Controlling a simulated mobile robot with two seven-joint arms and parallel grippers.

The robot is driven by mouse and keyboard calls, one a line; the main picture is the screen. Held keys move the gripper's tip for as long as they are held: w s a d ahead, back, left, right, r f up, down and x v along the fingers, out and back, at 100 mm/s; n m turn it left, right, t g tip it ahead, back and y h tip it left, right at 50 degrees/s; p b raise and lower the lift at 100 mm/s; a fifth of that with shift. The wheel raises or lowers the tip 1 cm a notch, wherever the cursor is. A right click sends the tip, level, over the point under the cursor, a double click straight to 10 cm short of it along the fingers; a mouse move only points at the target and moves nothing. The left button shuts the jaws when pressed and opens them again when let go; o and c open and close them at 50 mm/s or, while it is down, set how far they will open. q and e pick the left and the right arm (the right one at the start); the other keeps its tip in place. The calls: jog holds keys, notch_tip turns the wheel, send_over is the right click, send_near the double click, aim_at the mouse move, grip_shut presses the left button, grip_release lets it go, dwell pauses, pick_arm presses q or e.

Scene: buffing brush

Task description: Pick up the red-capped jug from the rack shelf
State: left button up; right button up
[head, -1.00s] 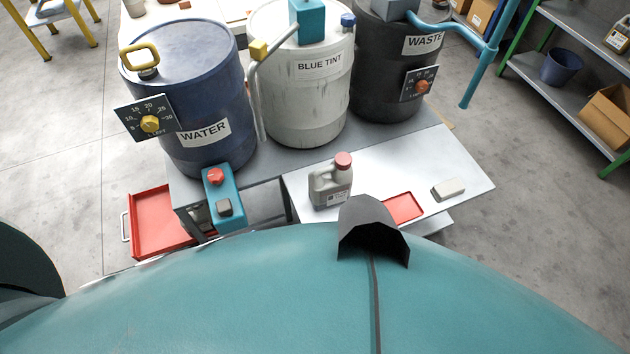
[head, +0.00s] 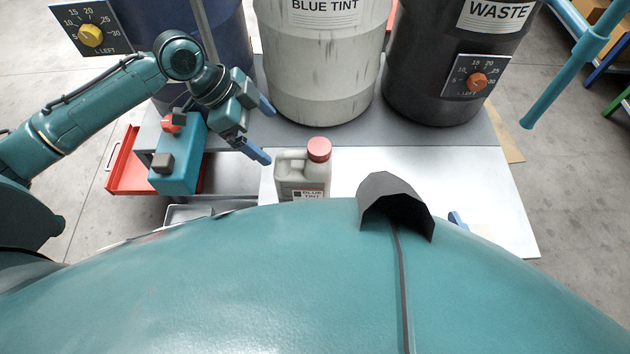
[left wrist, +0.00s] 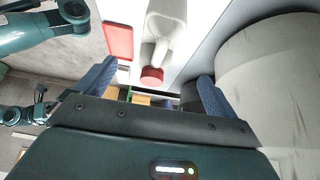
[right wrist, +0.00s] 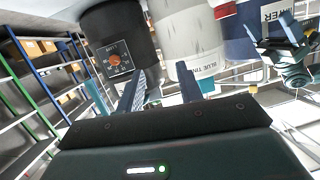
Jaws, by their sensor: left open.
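The red-capped jug (head: 303,178) is pale grey with a "BLUE TINT" label. It stands upright on the white bench top (head: 350,160) in front of the blue tint drum. My body hides its lower part in the head view. My left gripper (head: 262,132) is open and empty, just left of and behind the jug, apart from it. In the left wrist view the jug (left wrist: 167,30) and its red cap (left wrist: 152,76) show beyond the spread fingers. My right gripper (right wrist: 163,90) has its fingers apart with nothing between them. Only a blue fingertip shows in the head view.
The blue tint drum (head: 325,75) and dark waste drum (head: 440,75) stand behind the jug. A teal box with a red knob (head: 178,155) lies below my left arm. A red tray (left wrist: 118,40) lies near the jug. Shelving (right wrist: 30,90) stands at the left in the right wrist view.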

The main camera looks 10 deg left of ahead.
pick_arm(q)
jog(key=b+x, duration=0.1)
jog(key=x, duration=0.6)
jog(key=shift+f, duration=0.1)
jog(key=b+x, duration=0.1)
jog(key=x, duration=0.4)
jog(key=shift+s+f+b, duration=0.1)
jog(key=shift+f+b, duration=0.1)
jog(key=shift+b, duration=0.15)
pick_arm(e)
jog(key=f, duration=0.1)
jog(key=a+f, duration=0.1)
jog(key=f+n, duration=0.1)
jog(key=shift+w+a+f+g, duration=0.25)
jog(key=shift+a+g, duration=0.05)
pick_arm(q)
jog(key=shift+c, duration=0.7)
jog(key=c, duration=1.5)
jog(key=shift+r, duration=0.1)
jog(key=shift+c, duration=0.4)
pick_arm(e)
jog(key=shift+d, duration=0.15)
